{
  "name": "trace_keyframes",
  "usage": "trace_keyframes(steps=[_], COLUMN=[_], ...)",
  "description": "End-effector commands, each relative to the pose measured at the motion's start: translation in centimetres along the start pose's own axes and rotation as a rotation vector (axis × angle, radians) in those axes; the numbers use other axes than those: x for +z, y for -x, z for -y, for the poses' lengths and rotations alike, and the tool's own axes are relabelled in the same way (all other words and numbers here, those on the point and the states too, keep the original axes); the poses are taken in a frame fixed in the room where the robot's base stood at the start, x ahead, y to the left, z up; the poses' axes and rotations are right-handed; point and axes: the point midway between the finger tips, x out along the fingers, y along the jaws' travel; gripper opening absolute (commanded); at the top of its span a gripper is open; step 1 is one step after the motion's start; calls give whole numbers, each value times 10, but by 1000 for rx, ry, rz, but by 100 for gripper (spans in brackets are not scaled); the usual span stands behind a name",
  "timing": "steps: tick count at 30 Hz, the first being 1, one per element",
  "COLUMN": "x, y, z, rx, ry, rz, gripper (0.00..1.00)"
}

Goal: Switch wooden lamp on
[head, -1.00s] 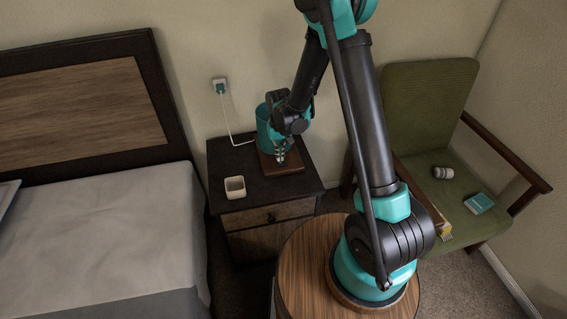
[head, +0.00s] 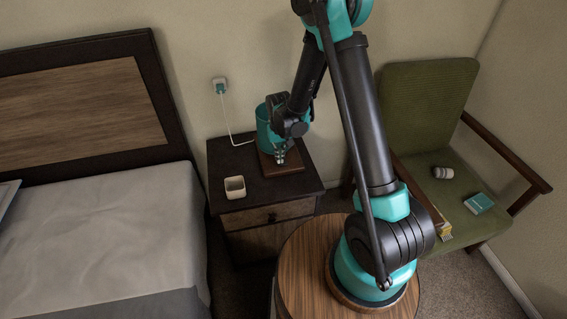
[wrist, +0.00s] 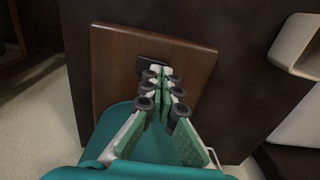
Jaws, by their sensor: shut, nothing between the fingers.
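The wooden lamp stands on the nightstand. Its flat brown wooden base (head: 291,168) shows below my gripper, and a teal shade (head: 263,125) shows partly behind my arm. In the wrist view the base (wrist: 115,65) lies under the fingers, with a dark switch-like piece (wrist: 146,63) at their tips. My gripper (head: 281,160) is shut and empty, pointing down at the base. Its fingertips (wrist: 162,70) meet over or against the dark piece; I cannot tell whether they touch it. The fingers hide part of the piece. I cannot see whether the lamp is lit.
A white cup-like holder (head: 235,187) stands at the front left of the nightstand (head: 222,157). A white cord runs from the wall plug (head: 220,86) towards the lamp. The bed (head: 100,240) is at left; a green chair (head: 428,100) with small objects is at right.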

Motion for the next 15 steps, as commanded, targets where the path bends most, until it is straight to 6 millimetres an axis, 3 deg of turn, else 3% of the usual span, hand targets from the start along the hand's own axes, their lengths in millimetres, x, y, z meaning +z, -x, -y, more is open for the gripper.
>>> trace_keyframes(steps=[15], x=[0], y=[-7], z=[0], rx=[0], ry=[0], rz=[0], gripper=[0])
